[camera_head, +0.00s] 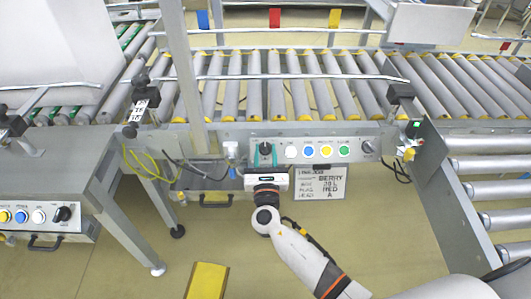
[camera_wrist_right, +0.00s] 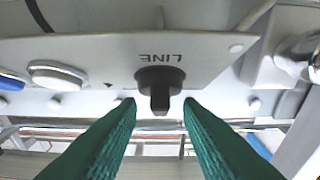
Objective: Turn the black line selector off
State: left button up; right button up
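The black line selector (camera_head: 265,147) is a round knob at the left end of the grey control panel (camera_head: 310,138) under the conveyor. In the right wrist view the black selector (camera_wrist_right: 160,88) sits beside upside-down lettering "LINE", with its grip bar pointing down the picture. My right gripper (camera_head: 264,158) is in front of the knob. In the wrist view its two green fingers (camera_wrist_right: 159,118) are apart, one on each side of the knob's bar, with gaps visible. Contact is not seen. My left gripper is not in view.
White, blue, yellow and green buttons (camera_head: 344,151) and another knob (camera_head: 368,147) line the panel to the right. A lettered sign (camera_head: 320,184) hangs below. A second button panel (camera_head: 38,217) is at left. A yellow block (camera_head: 207,281) lies on the open floor.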

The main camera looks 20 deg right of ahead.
jog(key=v, duration=1.2)
jog(key=shift+p, duration=0.4)
jog(key=shift+f, duration=0.1)
